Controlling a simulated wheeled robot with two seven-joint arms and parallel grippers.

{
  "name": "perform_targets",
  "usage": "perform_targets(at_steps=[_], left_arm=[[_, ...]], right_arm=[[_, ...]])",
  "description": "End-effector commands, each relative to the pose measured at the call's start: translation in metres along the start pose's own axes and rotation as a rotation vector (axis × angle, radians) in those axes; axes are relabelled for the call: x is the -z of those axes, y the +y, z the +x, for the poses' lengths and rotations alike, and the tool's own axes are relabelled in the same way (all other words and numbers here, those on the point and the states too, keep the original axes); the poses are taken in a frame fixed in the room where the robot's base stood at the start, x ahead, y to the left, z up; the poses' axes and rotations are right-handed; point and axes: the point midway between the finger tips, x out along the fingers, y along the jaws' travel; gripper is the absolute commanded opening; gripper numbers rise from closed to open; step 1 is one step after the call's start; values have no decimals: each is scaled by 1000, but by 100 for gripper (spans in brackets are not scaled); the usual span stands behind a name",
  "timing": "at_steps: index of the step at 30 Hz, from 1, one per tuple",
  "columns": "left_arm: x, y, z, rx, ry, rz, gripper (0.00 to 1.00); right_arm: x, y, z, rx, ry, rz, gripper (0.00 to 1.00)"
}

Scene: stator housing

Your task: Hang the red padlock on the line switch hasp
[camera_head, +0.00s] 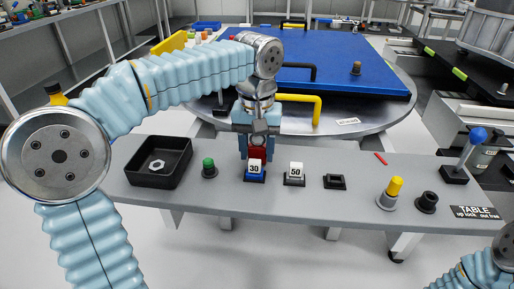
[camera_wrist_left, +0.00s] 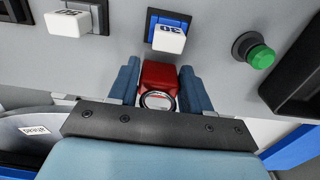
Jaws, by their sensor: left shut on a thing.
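My left gripper (camera_head: 257,148) is shut on the red padlock (camera_head: 257,153), just behind the block marked 30. In the left wrist view the red padlock (camera_wrist_left: 158,74) sits between the two blue fingers (camera_wrist_left: 157,88), with a round metal ring on its near end. Whether the padlock touches the console is unclear. A lever with a blue knob (camera_head: 478,135) stands on a black base at the console's right end. I cannot tell for sure which part is the line switch hasp. Only part of my right arm shows at the lower right; its gripper is out of view.
The grey console (camera_head: 310,206) carries a black tray (camera_head: 134,177) with a nut, a green button (camera_head: 208,166), blocks marked 30 (camera_head: 254,170) and 50 (camera_head: 294,172), a black socket (camera_head: 334,182) and a yellow knob (camera_head: 394,187). Behind is a round table with a yellow handle (camera_head: 317,108).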

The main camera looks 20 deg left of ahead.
Motion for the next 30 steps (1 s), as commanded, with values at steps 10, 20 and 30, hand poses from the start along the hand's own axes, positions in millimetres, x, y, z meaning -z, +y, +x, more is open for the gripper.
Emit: perform_targets(at_steps=[10, 20, 30], left_arm=[[0, 0, 2, 0, 0, 0, 74], [0, 1, -17, -1, 2, 0, 74], [1, 1, -94, -1, 2, 2, 74]], right_arm=[[0, 0, 1, 0, 0, 0, 43], [0, -2, -4, 0, 0, 0, 43], [0, -9, -20, 2, -2, -3, 43]])
